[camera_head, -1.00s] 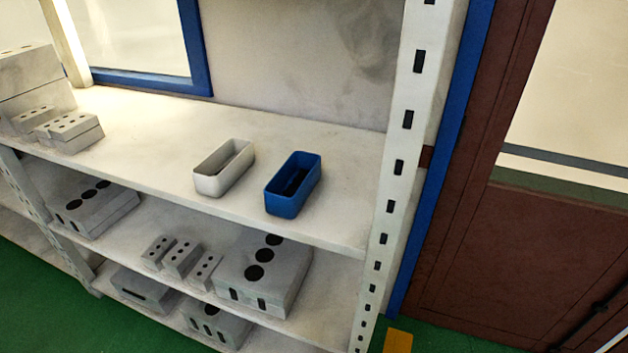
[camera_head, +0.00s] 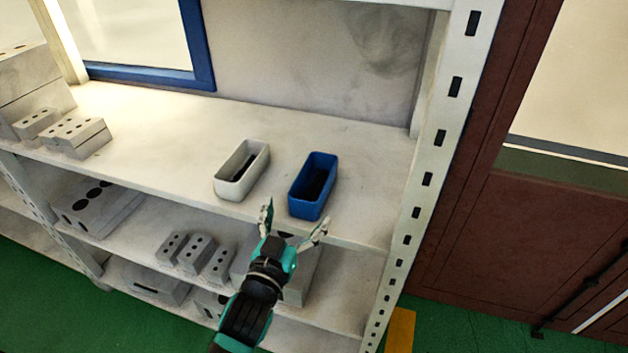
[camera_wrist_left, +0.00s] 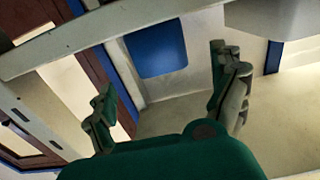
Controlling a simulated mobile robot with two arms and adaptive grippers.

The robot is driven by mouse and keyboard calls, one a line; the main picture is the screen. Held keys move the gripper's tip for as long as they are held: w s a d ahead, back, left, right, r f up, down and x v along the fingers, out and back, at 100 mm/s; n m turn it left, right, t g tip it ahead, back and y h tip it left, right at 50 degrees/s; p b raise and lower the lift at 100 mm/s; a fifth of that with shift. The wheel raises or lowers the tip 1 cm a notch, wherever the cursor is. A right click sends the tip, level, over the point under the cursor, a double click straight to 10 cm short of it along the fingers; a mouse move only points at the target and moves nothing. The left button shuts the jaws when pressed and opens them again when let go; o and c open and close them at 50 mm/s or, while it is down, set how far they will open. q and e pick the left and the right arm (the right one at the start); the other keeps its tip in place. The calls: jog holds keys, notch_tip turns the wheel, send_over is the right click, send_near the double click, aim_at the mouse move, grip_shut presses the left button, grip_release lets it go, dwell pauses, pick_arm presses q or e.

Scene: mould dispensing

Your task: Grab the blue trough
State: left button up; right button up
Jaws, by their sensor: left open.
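The blue trough (camera_head: 313,187) stands upright on the upper shelf, near its front edge, in the head view. It looks empty. The white trough (camera_head: 242,170) stands just left of it. My left gripper (camera_head: 296,214) is open and empty at the shelf front, its two fingers spread apart in front of the blue trough. In the left wrist view the blue trough (camera_wrist_left: 158,48) shows ahead between the spread fingers of the left gripper (camera_wrist_left: 162,72), apart from them. Part of the white trough (camera_wrist_left: 275,14) shows at the top right. My right gripper is out of view.
The upper shelf (camera_head: 170,140) is bare around the troughs. Grey blocks with holes (camera_head: 75,135) stand at its left end, and more blocks (camera_head: 195,255) lie on the shelf below. A slotted white upright (camera_head: 430,180) stands right of the blue trough.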

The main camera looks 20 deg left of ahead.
aim_at(303, 204)
pick_arm(q)
jog(key=w, duration=0.3)
jog(key=shift+d+r, duration=0.1)
jog(key=shift+d, duration=0.05)
jog(key=w+p, duration=0.2)
jog(key=w, duration=0.3)
jog(key=shift+r+p, duration=0.15)
jog(key=shift+p, duration=0.25)
jog(key=shift+w, duration=0.2)
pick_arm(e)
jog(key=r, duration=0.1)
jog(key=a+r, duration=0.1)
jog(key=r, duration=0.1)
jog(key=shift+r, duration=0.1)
pick_arm(q)
jog(key=shift+s, duration=0.1)
jog(key=c, duration=1.2)
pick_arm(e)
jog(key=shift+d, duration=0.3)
